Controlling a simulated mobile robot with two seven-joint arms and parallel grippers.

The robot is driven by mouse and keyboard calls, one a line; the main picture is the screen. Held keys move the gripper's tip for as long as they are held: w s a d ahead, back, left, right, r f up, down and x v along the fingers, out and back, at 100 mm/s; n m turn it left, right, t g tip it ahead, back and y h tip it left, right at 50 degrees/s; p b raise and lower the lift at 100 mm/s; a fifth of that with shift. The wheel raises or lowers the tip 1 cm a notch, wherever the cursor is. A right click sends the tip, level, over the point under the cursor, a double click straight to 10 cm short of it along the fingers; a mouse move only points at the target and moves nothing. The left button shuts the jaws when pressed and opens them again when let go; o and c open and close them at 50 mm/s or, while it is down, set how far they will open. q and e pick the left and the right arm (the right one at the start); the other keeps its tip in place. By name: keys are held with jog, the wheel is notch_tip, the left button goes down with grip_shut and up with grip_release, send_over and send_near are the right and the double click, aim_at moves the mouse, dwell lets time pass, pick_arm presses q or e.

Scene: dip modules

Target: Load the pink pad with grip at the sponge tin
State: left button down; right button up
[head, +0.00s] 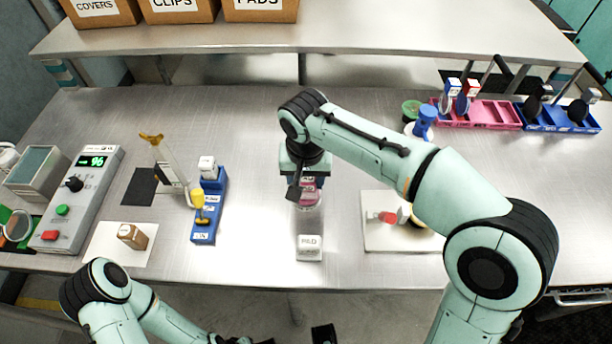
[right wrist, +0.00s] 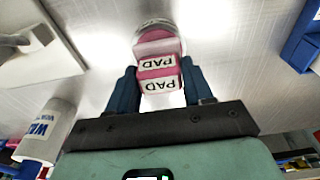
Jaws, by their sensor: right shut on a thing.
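My right gripper (head: 308,184) is above the middle of the bench and points down. It is shut on the pink pad with grip (right wrist: 158,72), which shows two white PAD labels between the fingers in the right wrist view.
A blue holder (head: 205,235) is to the left, a white plate (head: 385,240) to the right. Pink (head: 490,113) and blue (head: 560,118) trays are at the back right. A shelf (head: 340,45) crosses the back.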

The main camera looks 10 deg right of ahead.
pick_arm(q)
jog(key=shift+s+f+b, duration=0.1)
jog(key=shift+f+b, duration=0.25)
pick_arm(e)
jog(key=shift+f, duration=0.6)
dwell(0.5)
pick_arm(q)
jog(key=shift+r, duration=0.1)
pick_arm(e)
jog(key=shift+f, duration=0.1)
dwell(0.8)
